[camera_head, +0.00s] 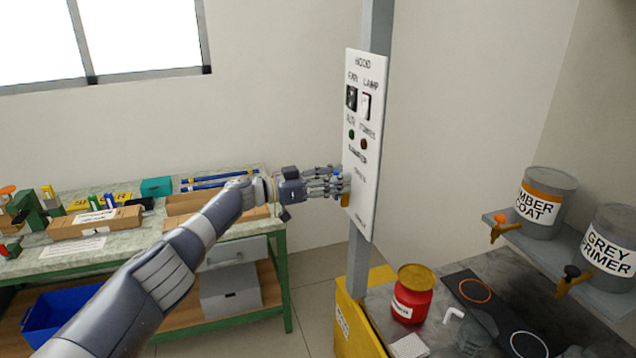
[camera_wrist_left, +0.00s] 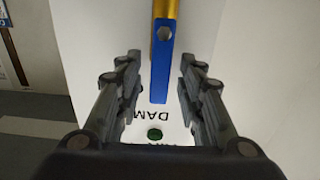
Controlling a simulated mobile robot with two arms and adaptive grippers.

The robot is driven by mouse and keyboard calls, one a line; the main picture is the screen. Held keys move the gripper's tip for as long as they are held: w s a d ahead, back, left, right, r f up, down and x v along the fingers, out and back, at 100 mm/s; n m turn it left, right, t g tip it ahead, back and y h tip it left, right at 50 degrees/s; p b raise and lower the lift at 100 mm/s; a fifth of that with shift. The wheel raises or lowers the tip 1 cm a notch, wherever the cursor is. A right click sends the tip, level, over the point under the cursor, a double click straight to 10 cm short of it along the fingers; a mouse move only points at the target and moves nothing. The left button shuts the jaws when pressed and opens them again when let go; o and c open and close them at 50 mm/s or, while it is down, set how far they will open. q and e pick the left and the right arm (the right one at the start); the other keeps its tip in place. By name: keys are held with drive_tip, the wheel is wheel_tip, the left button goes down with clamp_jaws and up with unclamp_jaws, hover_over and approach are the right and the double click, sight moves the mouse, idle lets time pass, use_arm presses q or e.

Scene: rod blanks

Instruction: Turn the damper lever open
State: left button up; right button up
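The hood control panel (camera_head: 365,105) is a white upright board on a grey post. The damper lever shows in the left wrist view as a blue bar (camera_wrist_left: 160,75) with a grey round spot and a gold part (camera_wrist_left: 166,8) beyond it. In the head view, the gold part (camera_head: 345,199) shows low on the panel, just below my fingers. My left gripper (camera_head: 338,183) is at the panel, its fingers hiding most of the lever. In the left wrist view, my left gripper (camera_wrist_left: 160,70) is open, with the blue bar between its fingers and gaps on both sides. My right gripper is not clearly visible.
Switches (camera_head: 358,101) and a green lamp (camera_head: 351,134) sit higher on the panel. A red can (camera_head: 411,294) stands on the grey bench below right. A shelf (camera_head: 577,264) holds two labelled tins. A green-framed workbench (camera_head: 130,262) stands left.

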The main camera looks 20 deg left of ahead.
use_arm(q)
drive_tip(key=v, duration=1.1)
drive_tip(key=shift+s+a, duration=0.2)
drive_tip(key=shift+a, duration=0.15)
wheel_tip(320, 180, down, 26)
drive_tip(key=n+t+y+b, duration=0.1)
drive_tip(key=n+t+y, duration=0.3)
drive_tip(key=n+y, duration=0.15)
drive_tip(key=s+f+n+g+y+b, duration=0.1)
drive_tip(key=s+f+y, duration=0.1)
drive_tip(key=s+f, duration=0.7)
drive_tip(key=s+f+n+g+y, duration=0.1)
drive_tip(key=s+f+g+y, duration=0.3)
drive_tip(key=f, duration=0.8)
drive_tip(key=s+f+n+t+y+b, duration=0.1)
drive_tip(key=s+f, duration=0.7)
drive_tip(key=f, duration=0.3)
drive_tip(key=s+d+f+g, duration=0.1)
drive_tip(key=s+f+g, duration=0.2)
drive_tip(key=s, duration=1.1)
drive_tip(key=s+d+f+g+y, duration=0.1)
drive_tip(key=s+d+f+g, duration=0.1)
drive_tip(key=s+f, duration=0.7)
drive_tip(key=s+d+f+g+y, duration=0.1)
drive_tip(key=s+f+g, duration=0.3)
drive_tip(key=s, duration=1.7)
wheel_tip(320, 180, down, 2)
drive_tip(key=shift+d+f+g+b, duration=0.1)
drive_tip(key=shift+d+g+b, duration=0.25)
drive_tip(key=shift+d, duration=0.25)
